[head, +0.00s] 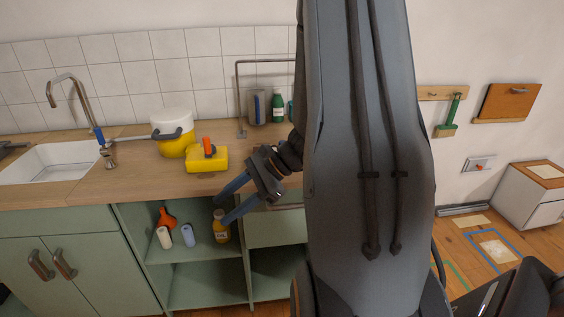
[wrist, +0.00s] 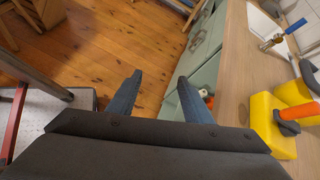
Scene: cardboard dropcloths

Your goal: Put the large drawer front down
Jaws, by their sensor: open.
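My gripper (head: 222,207) is open in front of the counter's edge, left of my arm. In the wrist view its two fingers (wrist: 160,80) are apart with nothing held between them. A flat pale green panel (head: 275,229) shows under the counter, right of the gripper and partly hidden by my arm; it may be a drawer front, but I cannot tell. An orange-brown panel with a handle (head: 506,103) is at the right wall, well away from the gripper. I cannot tell which one is the large drawer front.
The counter (head: 130,180) holds a yellow pot (head: 178,148) and a yellow block (head: 207,160). Open shelves below hold an orange bottle (head: 167,218) and a yellow-brown bottle (head: 221,232). A blue-outlined floor patch (head: 497,249) and white cabinet (head: 530,200) are at right. Open floor (wrist: 120,40) shows left of the cabinets.

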